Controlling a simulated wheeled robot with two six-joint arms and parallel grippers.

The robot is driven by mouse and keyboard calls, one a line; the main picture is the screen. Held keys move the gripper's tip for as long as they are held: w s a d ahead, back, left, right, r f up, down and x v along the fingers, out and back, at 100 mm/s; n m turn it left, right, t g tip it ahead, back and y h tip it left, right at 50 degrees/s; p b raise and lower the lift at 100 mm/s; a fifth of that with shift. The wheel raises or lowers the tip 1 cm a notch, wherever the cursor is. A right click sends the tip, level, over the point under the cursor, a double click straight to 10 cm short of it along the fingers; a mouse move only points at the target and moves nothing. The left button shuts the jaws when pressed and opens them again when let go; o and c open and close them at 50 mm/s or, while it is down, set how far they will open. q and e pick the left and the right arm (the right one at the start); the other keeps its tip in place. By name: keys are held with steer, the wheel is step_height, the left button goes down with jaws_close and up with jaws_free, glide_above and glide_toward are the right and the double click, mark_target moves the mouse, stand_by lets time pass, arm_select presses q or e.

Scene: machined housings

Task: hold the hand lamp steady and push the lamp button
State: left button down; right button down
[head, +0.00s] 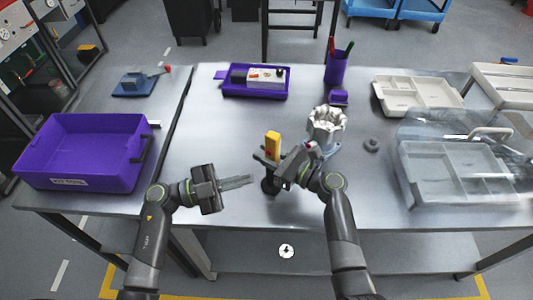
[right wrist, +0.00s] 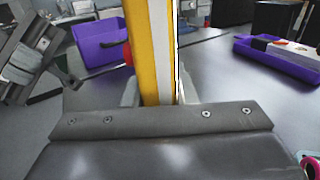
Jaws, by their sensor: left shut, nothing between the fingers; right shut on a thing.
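The hand lamp (head: 273,143) is yellow and stands upright near the middle of the table's front part. My right gripper (head: 272,158) is shut on it. In the right wrist view the lamp (right wrist: 150,45) is a yellow and white bar between the fingers. A small red part (right wrist: 128,53) shows at its left edge there; I cannot tell for sure that it is the button. My left gripper (head: 250,180) is shut and empty, left of the lamp and a little lower in the picture, its fingers pointing right. It also shows in the right wrist view (right wrist: 45,45), apart from the lamp.
A purple bin (head: 85,185) stands at the left. A purple tray (head: 240,93) with parts and a purple pen cup (head: 337,68) are at the back. A white-grey housing (head: 326,125) stands close behind my right gripper. A clear-lidded case (head: 455,190) is at the right.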

steer(key=c, duration=1.1)
jaws_free()
